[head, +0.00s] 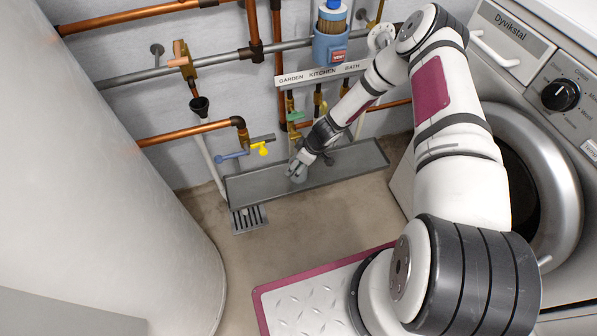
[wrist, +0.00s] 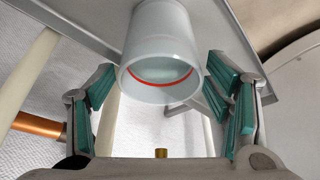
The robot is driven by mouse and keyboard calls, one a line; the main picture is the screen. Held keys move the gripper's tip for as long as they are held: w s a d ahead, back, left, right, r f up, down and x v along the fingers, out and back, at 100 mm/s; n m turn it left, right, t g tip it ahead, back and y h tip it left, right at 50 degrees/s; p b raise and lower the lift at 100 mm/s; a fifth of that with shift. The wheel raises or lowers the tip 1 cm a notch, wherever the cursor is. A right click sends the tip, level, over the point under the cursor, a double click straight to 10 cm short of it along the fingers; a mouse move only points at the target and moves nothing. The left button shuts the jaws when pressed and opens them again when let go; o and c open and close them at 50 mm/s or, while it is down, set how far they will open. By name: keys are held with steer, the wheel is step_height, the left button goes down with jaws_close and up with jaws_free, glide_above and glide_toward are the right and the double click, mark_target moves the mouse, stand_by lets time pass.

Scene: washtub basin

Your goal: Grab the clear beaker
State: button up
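The clear beaker (wrist: 160,38) is a pale, see-through cup with a red ring inside its rim. In the wrist view it stands at the top middle with its mouth facing the camera. A narrow gap shows on both sides, and I see no contact. How deep the beaker sits between the fingers is hard to tell. In the head view my gripper (head: 297,167) is low over the grey tray, and the beaker (head: 299,178) shows only faintly beneath it.
The long grey metal tray (head: 355,162) lies along the wall. Copper pipes and valves (head: 240,148) hang behind and left of my gripper. A floor drain (head: 248,218) is at the tray's left. A washing machine (head: 560,130) stands right, a large white tank (head: 90,180) left.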

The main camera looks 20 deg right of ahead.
jaws_close()
